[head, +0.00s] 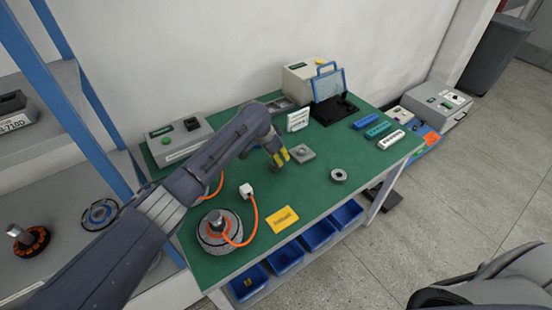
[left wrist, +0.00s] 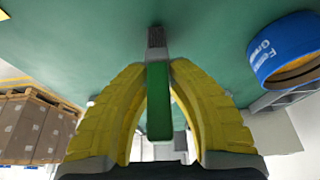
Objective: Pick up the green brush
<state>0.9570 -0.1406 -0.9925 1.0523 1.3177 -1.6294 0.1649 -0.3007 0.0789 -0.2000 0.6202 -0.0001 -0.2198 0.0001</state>
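The green brush (left wrist: 158,105) shows in the left wrist view, with a flat green handle and a dark grey end (left wrist: 157,40) pointing up in the picture. My left gripper (left wrist: 160,66) has its two yellow fingers on either side of the brush, their tips closed against the upper part of the handle. In the head view, my left gripper (head: 281,159) is low over the middle of the green table, and I cannot make out the brush there. My right gripper is not in view.
A blue cylinder (left wrist: 262,65) shows in the left wrist view.

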